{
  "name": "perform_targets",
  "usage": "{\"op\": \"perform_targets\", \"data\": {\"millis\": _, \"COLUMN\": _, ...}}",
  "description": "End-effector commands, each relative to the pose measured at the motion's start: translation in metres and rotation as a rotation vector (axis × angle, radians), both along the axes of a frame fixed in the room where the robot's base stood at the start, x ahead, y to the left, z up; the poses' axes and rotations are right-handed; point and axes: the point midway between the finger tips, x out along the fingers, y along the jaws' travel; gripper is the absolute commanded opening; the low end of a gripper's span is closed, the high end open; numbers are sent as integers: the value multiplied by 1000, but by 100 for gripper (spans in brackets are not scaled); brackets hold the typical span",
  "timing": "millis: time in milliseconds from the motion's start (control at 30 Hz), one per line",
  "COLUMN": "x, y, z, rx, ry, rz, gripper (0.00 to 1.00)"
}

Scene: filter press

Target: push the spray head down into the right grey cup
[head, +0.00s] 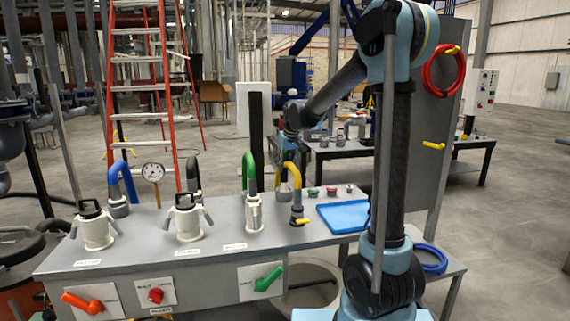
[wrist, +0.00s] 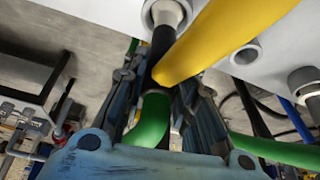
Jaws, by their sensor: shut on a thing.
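My gripper (head: 290,148) is at the top of a bent yellow pipe (head: 295,175), over the right part of the bench. It is shut on this pipe; the yellow pipe (wrist: 225,40) crosses the fingertips in the wrist view. The pipe's lower end meets a dark grey cup-like fitting (head: 298,212) on the bench. I cannot tell whether it is fully seated. Left of it, a bent green pipe (head: 249,170) stands in a pale grey cup (head: 254,213). I cannot tell for certain which part is the spray head.
Two pale vessels with black handles (head: 97,226) (head: 187,216) stand further left on the bench. A blue pipe (head: 122,178) and a gauge (head: 153,172) are behind them. A blue tray (head: 345,215) lies right of the yellow pipe. Valve handles (head: 270,278) stick out in front.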

Motion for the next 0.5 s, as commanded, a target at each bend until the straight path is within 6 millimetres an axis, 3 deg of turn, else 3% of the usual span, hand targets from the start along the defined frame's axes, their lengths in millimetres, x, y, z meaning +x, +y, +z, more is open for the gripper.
{"op": "perform_targets", "data": {"millis": 67, "x": 0, "y": 0, "z": 0, "rx": 0, "ry": 0, "rz": 0, "gripper": 0}}
{"op": "perform_targets", "data": {"millis": 100, "x": 0, "y": 0, "z": 0, "rx": 0, "ry": 0, "rz": 0, "gripper": 33}}
{"op": "perform_targets", "data": {"millis": 167, "x": 0, "y": 0, "z": 0, "rx": 0, "ry": 0, "rz": 0, "gripper": 47}}
{"op": "perform_targets", "data": {"millis": 500, "x": 0, "y": 0, "z": 0, "rx": 0, "ry": 0, "rz": 0, "gripper": 50}}
